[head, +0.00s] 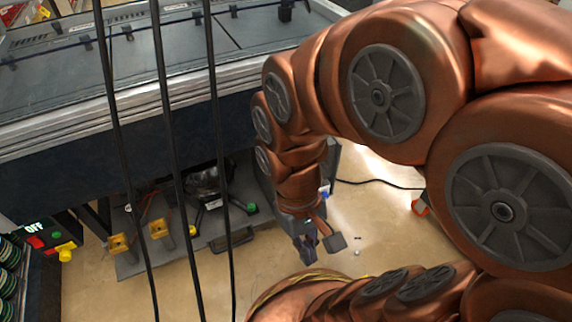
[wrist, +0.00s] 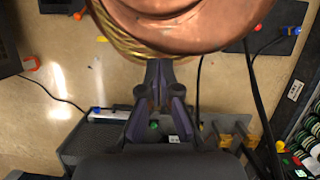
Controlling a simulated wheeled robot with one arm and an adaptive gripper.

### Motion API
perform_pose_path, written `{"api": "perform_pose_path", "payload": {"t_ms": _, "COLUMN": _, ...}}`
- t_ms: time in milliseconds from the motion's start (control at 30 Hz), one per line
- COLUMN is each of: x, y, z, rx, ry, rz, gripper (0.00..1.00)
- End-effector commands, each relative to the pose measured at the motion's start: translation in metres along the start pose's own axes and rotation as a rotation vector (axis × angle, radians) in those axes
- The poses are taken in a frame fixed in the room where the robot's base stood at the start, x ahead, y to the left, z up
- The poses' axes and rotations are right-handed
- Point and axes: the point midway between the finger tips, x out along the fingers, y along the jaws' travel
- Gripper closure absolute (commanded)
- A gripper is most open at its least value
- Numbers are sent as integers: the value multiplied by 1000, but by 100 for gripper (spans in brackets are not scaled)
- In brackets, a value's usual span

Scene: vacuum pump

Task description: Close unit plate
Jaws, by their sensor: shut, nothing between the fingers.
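The unit plate (head: 207,236) is a flat dark grey plate low at the floor. It sticks out from under the bench in the head view and has a dark handle at its front edge. Yellow brackets (head: 120,245) and a dark device with green knobs (head: 208,185) stand on it. My gripper (head: 310,258) is shut and empty, right of the plate and apart from it in the head view. In the wrist view my gripper (wrist: 158,66) has its fingertips together over the floor.
The bench (head: 60,170) with a glass-like top stands above and behind the plate. Black cables (head: 175,150) hang across the left of the head view. A control box with an OFF display (head: 37,229) is at the far left. Tan floor (head: 210,285) is clear in front.

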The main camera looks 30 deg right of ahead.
Motion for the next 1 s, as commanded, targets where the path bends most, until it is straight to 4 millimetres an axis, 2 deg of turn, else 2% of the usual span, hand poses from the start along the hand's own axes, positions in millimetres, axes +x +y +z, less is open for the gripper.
{"api": "perform_pose_path", "payload": {"t_ms": 167, "x": -2, "y": 31, "z": -35, "rx": -22, "ry": 58, "rz": 57, "gripper": 100}}
{"api": "perform_pose_path", "payload": {"t_ms": 400, "x": -10, "y": 107, "z": -111, "rx": -122, "ry": 181, "rz": 206, "gripper": 100}}
{"api": "perform_pose_path", "payload": {"t_ms": 600, "x": -15, "y": 173, "z": -167, "rx": -242, "ry": 258, "rz": 337, "gripper": 100}}
{"api": "perform_pose_path", "payload": {"t_ms": 767, "x": -18, "y": 224, "z": -208, "rx": -356, "ry": 312, "rz": 439, "gripper": 100}}
{"api": "perform_pose_path", "payload": {"t_ms": 1000, "x": -11, "y": 293, "z": -261, "rx": -554, "ry": 369, "rz": 571, "gripper": 100}}
